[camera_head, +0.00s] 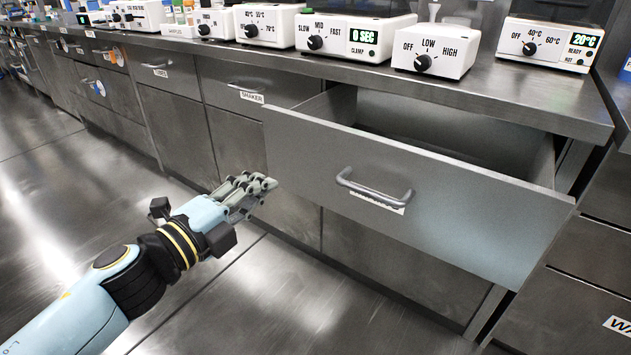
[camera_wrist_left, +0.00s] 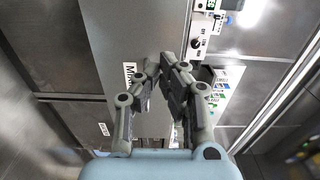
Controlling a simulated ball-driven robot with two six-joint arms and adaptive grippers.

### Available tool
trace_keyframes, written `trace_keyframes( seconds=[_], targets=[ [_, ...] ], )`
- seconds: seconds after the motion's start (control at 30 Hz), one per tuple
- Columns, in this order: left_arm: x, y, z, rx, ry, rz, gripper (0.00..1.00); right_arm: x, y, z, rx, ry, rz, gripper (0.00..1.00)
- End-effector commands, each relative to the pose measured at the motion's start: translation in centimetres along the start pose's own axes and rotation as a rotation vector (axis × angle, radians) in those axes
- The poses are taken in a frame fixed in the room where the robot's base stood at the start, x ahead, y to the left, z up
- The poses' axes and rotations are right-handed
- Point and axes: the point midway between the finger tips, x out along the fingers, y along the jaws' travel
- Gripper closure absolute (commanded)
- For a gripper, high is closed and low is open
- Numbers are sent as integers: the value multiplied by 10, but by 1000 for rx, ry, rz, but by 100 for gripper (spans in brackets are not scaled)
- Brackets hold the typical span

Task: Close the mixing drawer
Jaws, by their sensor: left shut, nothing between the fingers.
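The mixing drawer (camera_head: 450,205) is pulled out from under the counter, and its empty-looking inside shows behind the front panel. Its bar handle (camera_head: 372,192) is on the front, with a label below it partly covered. In the left wrist view the drawer front (camera_wrist_left: 125,30) shows ahead, with a label (camera_wrist_left: 129,76) partly hidden by a finger. My left gripper (camera_head: 262,184) is shut and empty, beside the left end of the drawer front, away from the handle. It also shows in the left wrist view (camera_wrist_left: 168,68). I cannot tell whether it touches the drawer. My right gripper is not in view.
The shaker drawer (camera_head: 245,84) to the left is shut. The floor (camera_head: 60,230) at left is clear.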

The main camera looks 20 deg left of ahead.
Motion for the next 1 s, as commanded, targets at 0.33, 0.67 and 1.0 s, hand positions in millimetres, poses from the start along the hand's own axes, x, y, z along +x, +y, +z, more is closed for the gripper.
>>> trace_keyframes(
  seconds=[0.33, 0.67, 1.0],
  targets=[
    [48, -3, 1, -3, -3, -5, 100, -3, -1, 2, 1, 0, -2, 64],
    [114, 1, 1, -4, -2, -2, 100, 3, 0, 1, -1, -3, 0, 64],
    [140, 0, 1, -5, -3, 0, 100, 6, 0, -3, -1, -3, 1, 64]
  ],
)
